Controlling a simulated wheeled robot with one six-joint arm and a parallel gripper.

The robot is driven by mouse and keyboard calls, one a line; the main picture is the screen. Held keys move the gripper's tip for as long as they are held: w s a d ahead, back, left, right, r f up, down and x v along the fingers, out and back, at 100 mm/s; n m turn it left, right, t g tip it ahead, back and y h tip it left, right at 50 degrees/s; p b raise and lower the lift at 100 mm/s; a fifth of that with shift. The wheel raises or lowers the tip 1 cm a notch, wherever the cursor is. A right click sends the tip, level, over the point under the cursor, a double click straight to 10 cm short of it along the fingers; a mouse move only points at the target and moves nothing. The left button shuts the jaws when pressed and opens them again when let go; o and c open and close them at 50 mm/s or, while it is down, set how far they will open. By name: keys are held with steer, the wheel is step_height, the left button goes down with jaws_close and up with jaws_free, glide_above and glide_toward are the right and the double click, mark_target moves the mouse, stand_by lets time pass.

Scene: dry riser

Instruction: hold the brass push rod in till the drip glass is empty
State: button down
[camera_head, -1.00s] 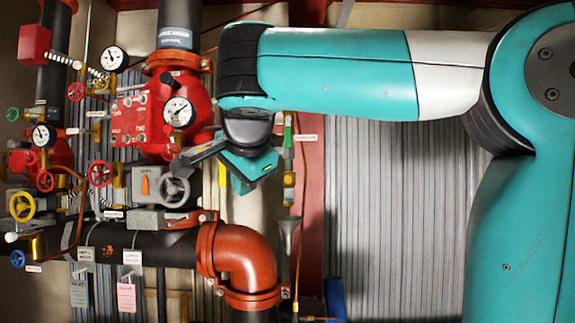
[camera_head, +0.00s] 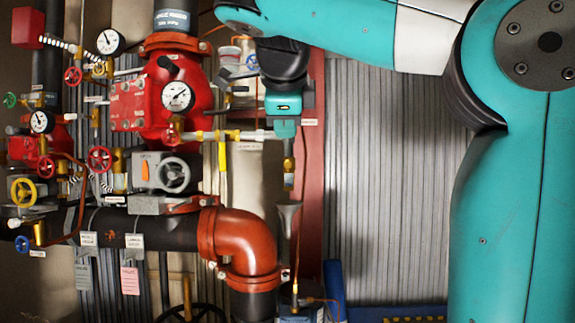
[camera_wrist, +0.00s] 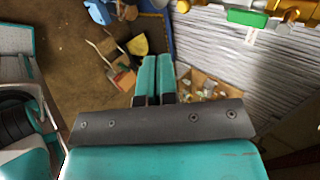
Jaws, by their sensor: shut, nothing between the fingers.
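My gripper (camera_head: 284,130) points down in front of the brass drain fittings in the head view. In the wrist view its two teal fingers (camera_wrist: 155,78) are together with nothing between them. Below it in the head view is a brass fitting (camera_head: 288,163) with a small pale section (camera_head: 288,182) under it, perhaps the drip glass; its fill level is too small to tell. A grey funnel (camera_head: 289,213) is below that. I cannot make out the brass push rod for sure. The wrist view shows a green handle (camera_wrist: 246,18) on brass pipework, apart from the fingers.
A red valve body (camera_head: 155,105) with gauges and handwheels stands at left. A large red pipe elbow (camera_head: 240,245) is below left of the funnel. Ribbed grey wall (camera_head: 390,200) is clear at right. A box of bottles (camera_wrist: 205,85) shows beyond the fingers.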

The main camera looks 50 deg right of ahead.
mark_target(287, 162)
steer(key=w+d+r+b+x, duration=0.1)
steer(key=r+b+x, duration=0.1)
steer(key=b+x, duration=0.5)
steer(key=shift+x, duration=2.75)
steer(key=shift+d+r, duration=0.1)
steer(key=shift+w+d, duration=0.7)
steer(key=shift+d, duration=0.1)
steer(key=shift+a, duration=0.1)
